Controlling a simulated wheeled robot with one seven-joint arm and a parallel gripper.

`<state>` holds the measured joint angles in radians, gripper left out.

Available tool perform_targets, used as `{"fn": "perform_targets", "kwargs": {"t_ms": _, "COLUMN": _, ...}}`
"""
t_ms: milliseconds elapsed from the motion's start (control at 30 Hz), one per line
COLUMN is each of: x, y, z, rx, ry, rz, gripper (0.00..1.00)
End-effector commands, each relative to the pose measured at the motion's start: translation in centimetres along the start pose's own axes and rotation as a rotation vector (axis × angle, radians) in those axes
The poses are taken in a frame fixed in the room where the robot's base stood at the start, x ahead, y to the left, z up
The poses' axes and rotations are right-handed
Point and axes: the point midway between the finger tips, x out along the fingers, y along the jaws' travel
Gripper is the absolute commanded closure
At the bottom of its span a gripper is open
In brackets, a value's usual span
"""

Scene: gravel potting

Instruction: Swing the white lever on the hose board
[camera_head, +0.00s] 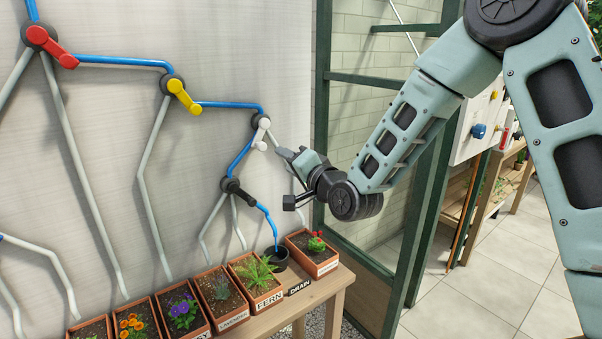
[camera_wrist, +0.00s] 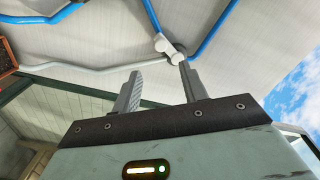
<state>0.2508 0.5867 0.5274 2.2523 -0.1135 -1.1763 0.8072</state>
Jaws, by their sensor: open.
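The white lever (camera_head: 261,133) is on a dark round pivot on the hose board (camera_head: 210,28), between the yellow lever (camera_head: 184,96) and the black lever (camera_head: 238,190). It slants down and a little left from its pivot. In the wrist view the white lever (camera_wrist: 165,46) shows beyond my fingertips, near the right finger. My gripper (camera_head: 281,173) is to the right of and below the white lever, apart from it in the head view. In the wrist view my gripper (camera_wrist: 161,72) has its two grey fingers apart with nothing between them.
A red lever (camera_head: 54,50) is at the upper left of the board. Blue hose runs past the levers to a black drain pot (camera_head: 277,259). Planter boxes (camera_head: 258,284) line the wooden bench (camera_head: 322,296) below. A green frame (camera_head: 321,110) stands right of the board, behind my arm.

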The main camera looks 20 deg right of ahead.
Motion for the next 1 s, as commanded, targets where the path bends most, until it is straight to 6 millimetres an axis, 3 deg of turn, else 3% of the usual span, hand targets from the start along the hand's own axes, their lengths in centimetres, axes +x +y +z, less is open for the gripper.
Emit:
{"fn": "perform_targets", "kwargs": {"t_ms": 100, "x": -2.2, "y": 0.1, "z": 0.0, "rx": -0.001, "ry": 0.001, "rz": 0.001, "gripper": 0.57}}
{"fn": "perform_targets", "kwargs": {"t_ms": 300, "x": -4.1, "y": 0.1, "z": -0.1, "rx": -0.001, "ry": 0.002, "rz": 0.001, "gripper": 0.57}}
{"fn": "perform_targets", "kwargs": {"t_ms": 833, "x": -4.4, "y": 0.0, "z": 0.0, "rx": -0.002, "ry": -0.001, "rz": 0.002, "gripper": 0.57}}
{"fn": "perform_targets", "kwargs": {"t_ms": 1000, "x": -4.9, "y": -0.9, "z": 2.6, "rx": -0.086, "ry": -0.109, "rz": 0.067, "gripper": 0.57}}
